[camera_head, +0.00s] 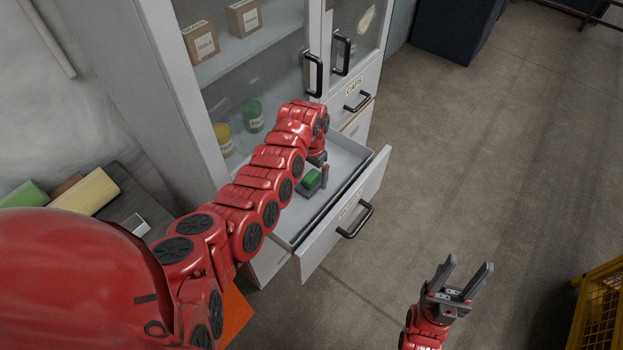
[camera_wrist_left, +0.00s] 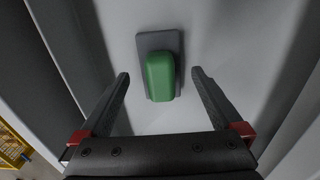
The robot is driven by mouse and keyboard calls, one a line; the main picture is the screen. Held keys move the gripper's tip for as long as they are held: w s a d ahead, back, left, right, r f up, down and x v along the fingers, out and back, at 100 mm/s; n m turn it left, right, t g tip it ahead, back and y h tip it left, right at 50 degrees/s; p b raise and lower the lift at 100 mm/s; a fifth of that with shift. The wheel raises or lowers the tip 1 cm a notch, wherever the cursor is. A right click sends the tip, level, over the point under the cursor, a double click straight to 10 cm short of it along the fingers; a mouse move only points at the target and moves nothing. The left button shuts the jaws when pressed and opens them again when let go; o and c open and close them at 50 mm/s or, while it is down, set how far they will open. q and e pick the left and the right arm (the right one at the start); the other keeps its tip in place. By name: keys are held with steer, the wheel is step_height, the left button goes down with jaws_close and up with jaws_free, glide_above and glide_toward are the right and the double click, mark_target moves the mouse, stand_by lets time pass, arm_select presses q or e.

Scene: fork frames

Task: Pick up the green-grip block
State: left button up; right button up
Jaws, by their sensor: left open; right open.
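The green-grip block (camera_head: 311,179) is a grey base with a rounded green grip on top. It lies on the floor of the open drawer (camera_head: 290,222). In the left wrist view the block (camera_wrist_left: 160,76) sits ahead, between the lines of the two fingers. My left gripper (camera_wrist_left: 160,82) is open and empty, pointing down into the drawer, with the block just beyond its fingertips. In the head view my left gripper (camera_head: 318,178) is partly hidden by its arm. My right gripper (camera_head: 467,270) is open and empty over the floor, away from the cabinet.
The drawer front with a black handle (camera_head: 355,219) stands pulled out. The drawer walls flank my left gripper. The glass-door cabinet (camera_head: 195,100) rises behind with boxes and jars inside. A yellow crate (camera_head: 600,325) stands at lower right. The floor right of the drawer is clear.

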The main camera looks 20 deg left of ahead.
arm_select(q)
steer(key=shift+f, duration=1.25)
steer(key=shift+a, duration=0.1)
steer(key=c, duration=1.4)
